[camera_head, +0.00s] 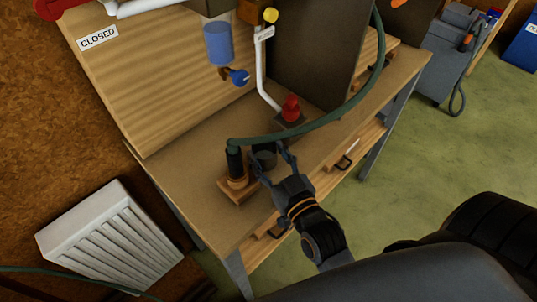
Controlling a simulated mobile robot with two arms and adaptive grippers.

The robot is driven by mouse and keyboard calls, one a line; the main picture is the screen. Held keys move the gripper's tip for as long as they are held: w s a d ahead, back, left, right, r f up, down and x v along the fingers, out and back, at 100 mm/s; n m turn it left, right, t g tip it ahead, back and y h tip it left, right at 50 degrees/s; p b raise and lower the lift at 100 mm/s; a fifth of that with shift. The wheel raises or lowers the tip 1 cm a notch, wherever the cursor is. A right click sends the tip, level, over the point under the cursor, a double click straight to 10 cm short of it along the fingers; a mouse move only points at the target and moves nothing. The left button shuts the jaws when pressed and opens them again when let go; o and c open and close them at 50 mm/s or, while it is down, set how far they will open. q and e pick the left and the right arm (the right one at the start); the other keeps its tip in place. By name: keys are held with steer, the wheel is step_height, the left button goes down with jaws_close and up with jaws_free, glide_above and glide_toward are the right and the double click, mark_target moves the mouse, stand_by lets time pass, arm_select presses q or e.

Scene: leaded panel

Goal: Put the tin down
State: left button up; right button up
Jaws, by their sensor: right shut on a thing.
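The tin (264,159) looks like a small dark grey-green cylinder. It is upright between the fingers of my right gripper (271,164), which is shut on it. The fingers hide part of its side. The tin is at the front part of the workbench (190,178), just right of a dark upright cylinder on a wooden block. I cannot tell whether its base touches the bench top. My left gripper is not in view.
The dark cylinder (235,161) stands close left of the tin, on a wooden block (235,190). A green hose (330,121) arches behind the tin. A red-knobbed fitting (290,110) with a white pipe stands behind. Bare bench top lies left of the block.

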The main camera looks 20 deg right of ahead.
steer(key=shift+f, duration=0.15)
steer(key=o, duration=0.9)
